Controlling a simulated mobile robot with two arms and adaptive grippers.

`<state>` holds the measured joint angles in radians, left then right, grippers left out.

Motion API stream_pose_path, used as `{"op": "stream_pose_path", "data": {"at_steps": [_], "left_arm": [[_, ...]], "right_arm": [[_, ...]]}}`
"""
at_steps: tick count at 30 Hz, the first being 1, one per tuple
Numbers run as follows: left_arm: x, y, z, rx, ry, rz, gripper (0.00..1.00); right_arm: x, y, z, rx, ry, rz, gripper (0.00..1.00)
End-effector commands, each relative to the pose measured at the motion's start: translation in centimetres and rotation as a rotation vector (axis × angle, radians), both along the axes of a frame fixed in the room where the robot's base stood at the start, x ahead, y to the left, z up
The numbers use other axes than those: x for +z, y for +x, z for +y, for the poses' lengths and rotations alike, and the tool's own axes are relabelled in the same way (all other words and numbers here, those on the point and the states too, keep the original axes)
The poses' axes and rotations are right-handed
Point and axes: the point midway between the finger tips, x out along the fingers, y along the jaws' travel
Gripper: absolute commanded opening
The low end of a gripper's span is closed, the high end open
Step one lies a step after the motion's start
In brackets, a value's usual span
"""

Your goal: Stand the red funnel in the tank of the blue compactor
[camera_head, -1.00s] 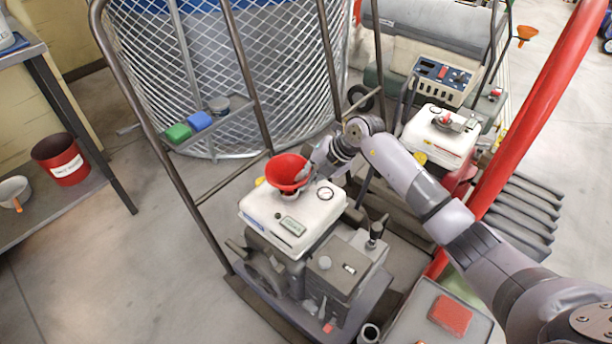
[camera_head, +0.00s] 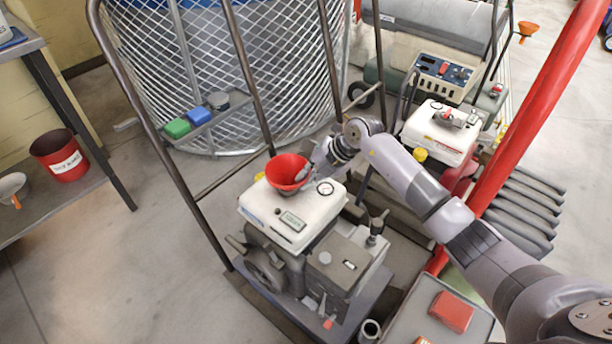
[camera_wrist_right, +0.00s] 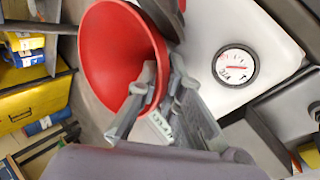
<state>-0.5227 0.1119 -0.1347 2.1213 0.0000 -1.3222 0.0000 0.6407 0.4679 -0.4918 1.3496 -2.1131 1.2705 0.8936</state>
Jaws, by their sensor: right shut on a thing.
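The red funnel (camera_head: 287,168) is at the top of the white tank (camera_head: 268,213) of the middle machine, wide mouth up. The tank has a blue mark at its front left corner and a round gauge (camera_head: 325,188). My right gripper (camera_head: 307,171) comes in from the right and is shut on the funnel's rim. In the right wrist view, its fingers (camera_wrist_right: 152,88) pinch the rim of the funnel (camera_wrist_right: 112,55), beside the gauge (camera_wrist_right: 235,65). The spout is hidden, so I cannot tell whether it is in the tank opening. My left gripper is not in view.
A second machine with a white tank (camera_head: 440,130) and red body stands to the right. A metal frame and mesh cage (camera_head: 290,60) stand close behind. A grey tray with a red block (camera_head: 451,311) is at front right. A red bucket (camera_head: 60,157) sits on the left shelf.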

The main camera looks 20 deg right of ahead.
Motion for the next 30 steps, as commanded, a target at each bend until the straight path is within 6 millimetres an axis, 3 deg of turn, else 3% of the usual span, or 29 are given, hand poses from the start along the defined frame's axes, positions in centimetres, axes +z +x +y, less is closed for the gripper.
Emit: {"op": "stream_pose_path", "data": {"at_steps": [14,15,24,30], "left_arm": [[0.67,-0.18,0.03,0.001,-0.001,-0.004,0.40],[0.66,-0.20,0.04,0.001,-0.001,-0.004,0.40],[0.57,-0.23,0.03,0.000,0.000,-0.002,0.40],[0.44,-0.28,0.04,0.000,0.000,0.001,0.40]], "right_arm": [[-0.29,0.01,-0.01,0.000,0.000,0.000,0.00],[-0.29,0.01,-0.01,0.000,0.000,0.000,0.10],[-0.29,0.01,-0.01,0.000,0.000,0.000,0.30],[-0.29,0.01,0.00,0.000,0.000,0.000,0.31]]}}
